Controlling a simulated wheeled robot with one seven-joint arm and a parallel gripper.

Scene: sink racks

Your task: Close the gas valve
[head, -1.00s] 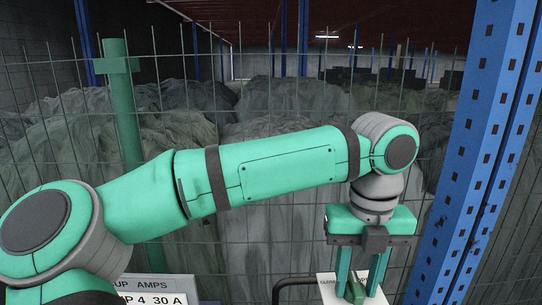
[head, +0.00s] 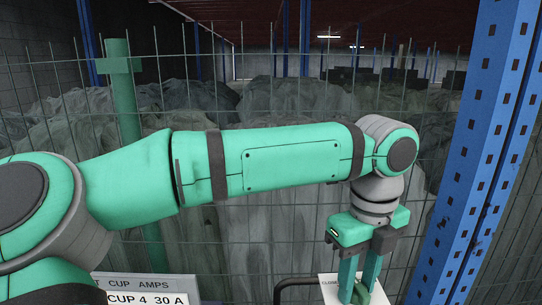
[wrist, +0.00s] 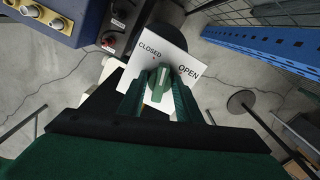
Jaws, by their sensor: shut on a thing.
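The gas valve's green handle (wrist: 159,84) sits on a white plate (wrist: 138,53) marked CLOSED and OPEN. In the wrist view its upper end lies between the two words. My gripper (wrist: 160,97) is shut on the handle, with one finger on each side of it. In the head view my gripper (head: 358,284) points down at the plate (head: 326,287) near the bottom edge, and the handle (head: 360,294) shows partly between the fingers. The lower part of the valve is cut off there.
A blue perforated post (head: 480,150) stands just right of my gripper. A wire mesh fence (head: 240,95) runs behind the arm. A sign (head: 150,297) is at the lower left. In the wrist view a blue box with gauges (wrist: 50,18) and a small control panel (wrist: 122,22) are at upper left.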

